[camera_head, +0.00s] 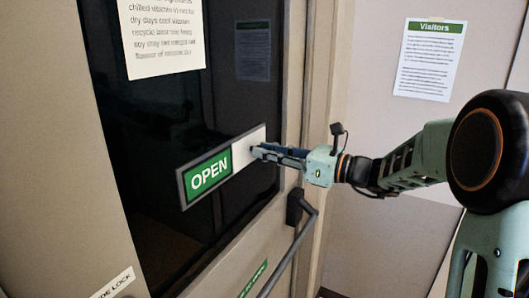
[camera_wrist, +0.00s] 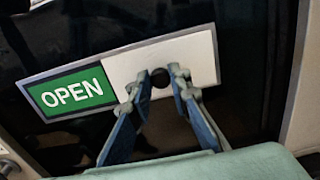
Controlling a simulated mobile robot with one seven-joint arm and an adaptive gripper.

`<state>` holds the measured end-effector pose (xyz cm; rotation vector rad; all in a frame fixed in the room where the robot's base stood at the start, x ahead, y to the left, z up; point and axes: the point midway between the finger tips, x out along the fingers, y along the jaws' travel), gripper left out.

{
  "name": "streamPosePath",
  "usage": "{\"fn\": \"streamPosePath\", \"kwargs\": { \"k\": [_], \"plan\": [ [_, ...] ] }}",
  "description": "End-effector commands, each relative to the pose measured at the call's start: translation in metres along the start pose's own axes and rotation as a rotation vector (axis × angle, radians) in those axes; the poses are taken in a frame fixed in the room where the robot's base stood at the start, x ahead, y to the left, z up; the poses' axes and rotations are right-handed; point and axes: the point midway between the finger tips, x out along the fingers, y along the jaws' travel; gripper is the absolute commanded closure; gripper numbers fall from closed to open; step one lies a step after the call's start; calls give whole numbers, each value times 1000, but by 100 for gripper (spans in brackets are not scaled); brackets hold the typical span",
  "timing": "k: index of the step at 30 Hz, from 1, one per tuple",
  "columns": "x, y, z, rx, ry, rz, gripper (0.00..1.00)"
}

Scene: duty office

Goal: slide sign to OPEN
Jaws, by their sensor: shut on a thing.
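The sign (camera_head: 183,186) is a long grey-framed plate on the dark glass of the door. Its left part shows a green panel with OPEN (camera_head: 209,174) in white letters. Its right part is covered by a white slider (camera_head: 242,151). The sign also shows in the wrist view, with the green OPEN panel (camera_wrist: 71,92) at left and the white slider (camera_wrist: 190,53) at right. The slider has a round black knob (camera_wrist: 160,77). My gripper (camera_wrist: 161,84) is shut on the knob, with one fingertip on each side of it. The head view also shows my gripper (camera_head: 256,151) at the slider.
A door handle bar (camera_head: 306,218) stands below and right of the sign. A printed paper (camera_head: 162,37) hangs on the glass above. A Visitors notice (camera_head: 429,60) is on the right wall. A lock label (camera_head: 113,284) sits at lower left.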

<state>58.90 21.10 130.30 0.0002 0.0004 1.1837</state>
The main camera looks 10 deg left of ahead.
Motion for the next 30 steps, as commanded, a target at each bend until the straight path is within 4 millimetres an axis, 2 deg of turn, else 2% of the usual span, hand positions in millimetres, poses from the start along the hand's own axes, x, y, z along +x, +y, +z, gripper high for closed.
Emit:
{"fn": "streamPosePath", "kwargs": {
  "k": [7,8,12,20,23,26,30],
  "plan": [
    [-1,-4,1,-3,-1,-11,100],
    [-1,-4,1,-3,-1,-12,79],
    [-1,-4,1,-3,-1,-10,65],
    [-1,-2,1,-3,-1,-7,65],
    [-7,-3,2,-3,-1,-8,65],
    [-21,-3,1,-3,-1,-11,65],
    [-51,-4,1,-3,-1,-13,65]
  ]
}}
